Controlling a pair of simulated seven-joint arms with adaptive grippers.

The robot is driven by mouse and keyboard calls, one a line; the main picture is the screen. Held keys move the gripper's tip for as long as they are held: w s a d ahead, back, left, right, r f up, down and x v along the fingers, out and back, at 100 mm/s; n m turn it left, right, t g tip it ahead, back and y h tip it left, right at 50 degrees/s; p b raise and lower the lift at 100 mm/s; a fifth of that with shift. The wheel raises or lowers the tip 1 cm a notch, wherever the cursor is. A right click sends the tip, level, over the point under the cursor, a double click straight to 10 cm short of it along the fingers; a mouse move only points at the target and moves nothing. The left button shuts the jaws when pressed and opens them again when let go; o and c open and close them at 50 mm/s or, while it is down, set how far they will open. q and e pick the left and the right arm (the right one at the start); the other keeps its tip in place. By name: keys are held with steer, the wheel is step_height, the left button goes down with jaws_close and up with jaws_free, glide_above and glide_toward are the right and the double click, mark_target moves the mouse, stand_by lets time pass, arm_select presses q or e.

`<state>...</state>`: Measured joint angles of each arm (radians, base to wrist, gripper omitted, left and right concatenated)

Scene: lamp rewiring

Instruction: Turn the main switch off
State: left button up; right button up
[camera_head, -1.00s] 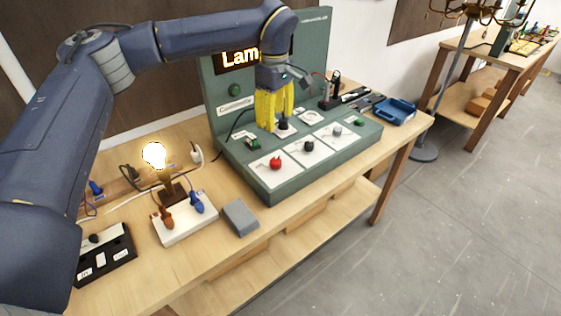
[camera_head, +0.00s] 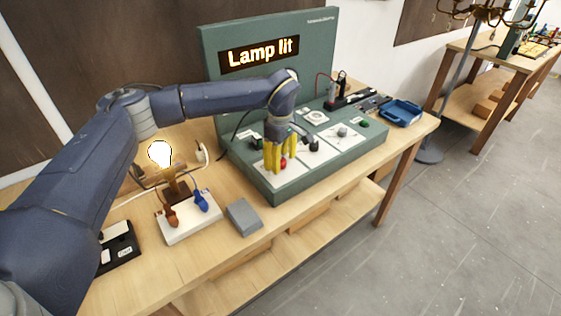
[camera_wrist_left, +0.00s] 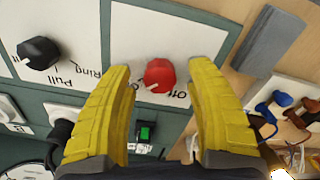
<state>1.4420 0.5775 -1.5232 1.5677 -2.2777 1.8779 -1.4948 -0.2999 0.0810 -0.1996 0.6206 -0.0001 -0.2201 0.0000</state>
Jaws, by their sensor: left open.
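The red rotary knob (camera_wrist_left: 160,76) sits on a white plate lettered with "Off" on the green console (camera_head: 300,185). In the head view the red knob (camera_head: 283,163) shows low between the yellow fingers. My left gripper (camera_head: 280,165) points down over it. In the left wrist view the open fingers (camera_wrist_left: 160,85) stand on either side of the knob, with gaps between; contact does not show. The console's display (camera_head: 260,53) reads "Lamp lit". The bulb (camera_head: 159,153) glows on its holder. My right gripper is in neither view.
A grey block (camera_head: 243,216) and a white terminal board (camera_head: 190,222) with blue and orange connectors lie left of the console. A blue tray (camera_head: 401,112) stands to the right.

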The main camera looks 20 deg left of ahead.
arm_select(q)
steer(key=shift+f, duration=0.4)
steer(key=shift+o, duration=0.2)
jaws_close()
